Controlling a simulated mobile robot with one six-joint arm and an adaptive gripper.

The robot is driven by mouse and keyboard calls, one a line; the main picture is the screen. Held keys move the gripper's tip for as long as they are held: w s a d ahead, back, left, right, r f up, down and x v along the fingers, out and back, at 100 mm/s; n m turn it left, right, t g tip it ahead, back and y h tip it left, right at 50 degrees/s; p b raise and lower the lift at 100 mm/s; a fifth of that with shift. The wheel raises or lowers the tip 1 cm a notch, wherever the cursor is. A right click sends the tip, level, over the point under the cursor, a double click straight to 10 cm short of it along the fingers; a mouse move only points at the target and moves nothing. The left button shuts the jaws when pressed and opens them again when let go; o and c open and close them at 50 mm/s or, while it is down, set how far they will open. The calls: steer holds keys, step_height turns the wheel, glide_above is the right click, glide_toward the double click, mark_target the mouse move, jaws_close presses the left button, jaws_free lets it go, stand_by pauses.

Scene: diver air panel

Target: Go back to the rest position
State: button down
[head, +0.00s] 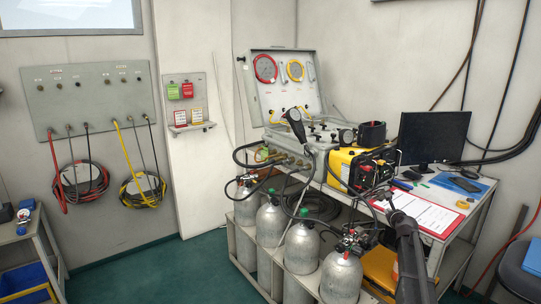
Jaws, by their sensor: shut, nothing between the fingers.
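My arm rises from the lower right of the head view. My gripper (388,203) is at its far end, in front of the table's clipboard side. It is small and dark here, shut and empty. The open diver air panel case (290,85), with red and yellow ringed gauges in its lid, stands on the table to the left of it. A yellow and black unit (345,168) sits between the case and the monitor. Any contact between my gripper and the table items cannot be made out.
Several grey cylinders (341,277) stand in a rack below the table, with hoses around their valves. A red clipboard (425,210) and a monitor (433,137) are on the table's right. A side bench (40,250) is at far left. Green floor (190,270) between is clear.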

steer(key=s+a+f+n+g+y, duration=0.2)
steer(key=s+a+f+n+g, duration=0.15)
steer(key=s+a+n, duration=0.55)
steer(key=s+a+f+n+g+y, duration=0.25)
steer(key=s+a+f+n, duration=0.35)
steer(key=a, duration=0.5)
steer(key=s+a+f+n+g+h, duration=0.15)
steer(key=s+a+n+g, duration=0.3)
steer(key=s+n, duration=0.55)
steer(key=s+a+f+n+g+h, duration=0.15)
steer(key=s+a+n+g, duration=0.35)
steer(key=s, duration=1)
step_height(320, 180, up, 14)
steer(key=n+p, duration=0.1)
steer(key=p, duration=1.4)
steer(key=shift+d+r+n+t, duration=0.15)
steer(key=shift+d+n+t, duration=0.2)
steer(key=shift+t, duration=0.1)
